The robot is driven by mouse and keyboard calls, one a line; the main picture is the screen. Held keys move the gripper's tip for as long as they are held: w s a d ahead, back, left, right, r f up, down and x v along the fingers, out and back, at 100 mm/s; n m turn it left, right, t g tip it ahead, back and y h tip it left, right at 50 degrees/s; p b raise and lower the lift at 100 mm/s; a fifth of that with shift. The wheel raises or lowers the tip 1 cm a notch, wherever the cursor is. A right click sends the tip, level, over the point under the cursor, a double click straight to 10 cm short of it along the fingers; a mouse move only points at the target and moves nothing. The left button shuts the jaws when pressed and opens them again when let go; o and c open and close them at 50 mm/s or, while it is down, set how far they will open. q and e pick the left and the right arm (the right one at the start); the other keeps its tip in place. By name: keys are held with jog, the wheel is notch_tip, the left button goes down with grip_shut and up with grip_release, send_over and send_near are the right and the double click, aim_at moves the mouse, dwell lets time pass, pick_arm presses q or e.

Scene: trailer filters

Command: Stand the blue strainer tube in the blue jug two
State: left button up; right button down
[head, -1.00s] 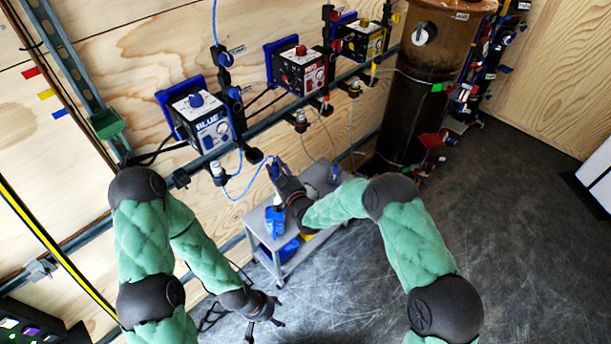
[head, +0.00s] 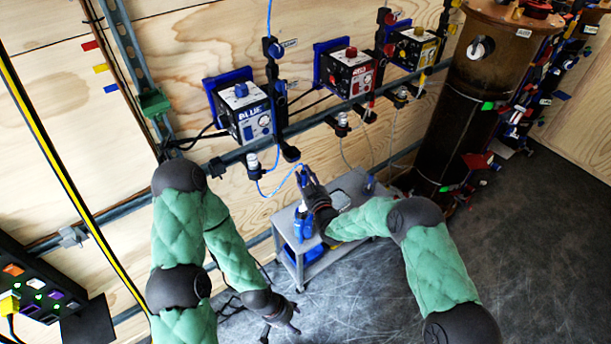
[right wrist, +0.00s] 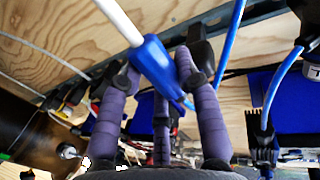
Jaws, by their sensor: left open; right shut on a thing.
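My right gripper (head: 306,182) is shut on the blue strainer tube (head: 302,175), above the far left part of a grey cart. In the right wrist view, the tube's blue body (right wrist: 160,66) with a white stem (right wrist: 118,20) sits tilted between the wrapped fingers (right wrist: 165,85). A blue jug (head: 303,226) stands on the cart's top, just below my right gripper. I cannot read a number on it. My left gripper (head: 290,322) is open and empty, low over the floor in front of the cart.
The grey cart (head: 342,222) has blue items on its lower shelf. A blue-labelled pump box (head: 243,112) hangs on the wooden wall, with a thin blue hose (head: 275,190) running down near my right gripper. A brown tank (head: 480,90) stands at right. The dark floor is clear.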

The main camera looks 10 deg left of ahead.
aim_at(306, 182)
jog(key=shift+f+b, duration=1.3)
jog(key=shift+f, duration=0.25)
jog(key=shift+f+b, duration=0.6)
jog(key=shift+f, duration=4.05)
jog(key=c, duration=0.8)
grip_release()
jog(key=v, duration=1.2)
